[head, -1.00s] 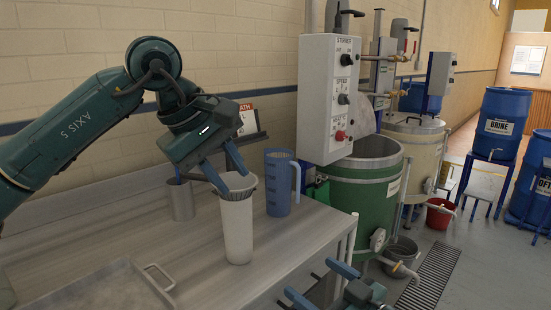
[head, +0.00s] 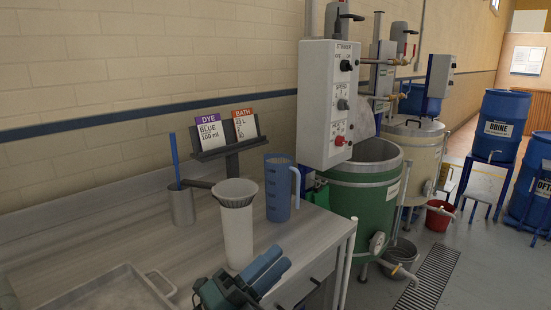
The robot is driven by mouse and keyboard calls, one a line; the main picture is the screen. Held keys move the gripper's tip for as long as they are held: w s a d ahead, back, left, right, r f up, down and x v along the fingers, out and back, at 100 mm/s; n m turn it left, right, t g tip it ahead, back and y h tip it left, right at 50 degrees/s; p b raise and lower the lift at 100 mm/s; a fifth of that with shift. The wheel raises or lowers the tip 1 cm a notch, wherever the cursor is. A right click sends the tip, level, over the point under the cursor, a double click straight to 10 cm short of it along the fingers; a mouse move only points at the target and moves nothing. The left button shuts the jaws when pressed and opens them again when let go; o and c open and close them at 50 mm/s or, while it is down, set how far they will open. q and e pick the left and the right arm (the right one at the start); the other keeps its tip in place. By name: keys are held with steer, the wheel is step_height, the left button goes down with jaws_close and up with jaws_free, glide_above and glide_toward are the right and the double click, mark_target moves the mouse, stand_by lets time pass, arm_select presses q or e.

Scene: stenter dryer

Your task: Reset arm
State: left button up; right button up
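My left gripper (head: 276,261) shows at the bottom middle of the head view, in front of the table. Its two blue fingers lie close together in the picture, pointing up and right. No object shows between them, and the angle hides how wide the gap is. A tall white tapered cup with a ribbed collar (head: 238,235) stands upright on the table just behind the gripper, apart from it. My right gripper is not in view.
A blue jug (head: 278,190) stands right of the cup. A steel beaker (head: 181,205) holding a blue rod stands left, near the card stand (head: 228,150). A metal tray (head: 95,292) lies front left. The green vat (head: 362,195) and control box (head: 329,103) stand right.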

arm_select(q)
steer(key=a+f+n+t+y, duration=0.5)
steer(key=f+n+y, duration=0.45)
steer(key=n, duration=0.35)
steer(key=s+a+f+n+g+y, duration=0.3)
steer(key=s+f+n, duration=0.4)
steer(key=f, duration=0.3)
steer(key=s+a+f+n+g+y+p, duration=0.1)
steer(key=s+a+f+n+g+y, duration=0.3)
steer(key=s+f+n, duration=0.3)
step_height(320, 180, down, 4)
steer(key=shift+s+a+f, duration=0.2)
steer(key=shift+s+a, duration=0.6)
steer(key=shift+s, duration=0.2)
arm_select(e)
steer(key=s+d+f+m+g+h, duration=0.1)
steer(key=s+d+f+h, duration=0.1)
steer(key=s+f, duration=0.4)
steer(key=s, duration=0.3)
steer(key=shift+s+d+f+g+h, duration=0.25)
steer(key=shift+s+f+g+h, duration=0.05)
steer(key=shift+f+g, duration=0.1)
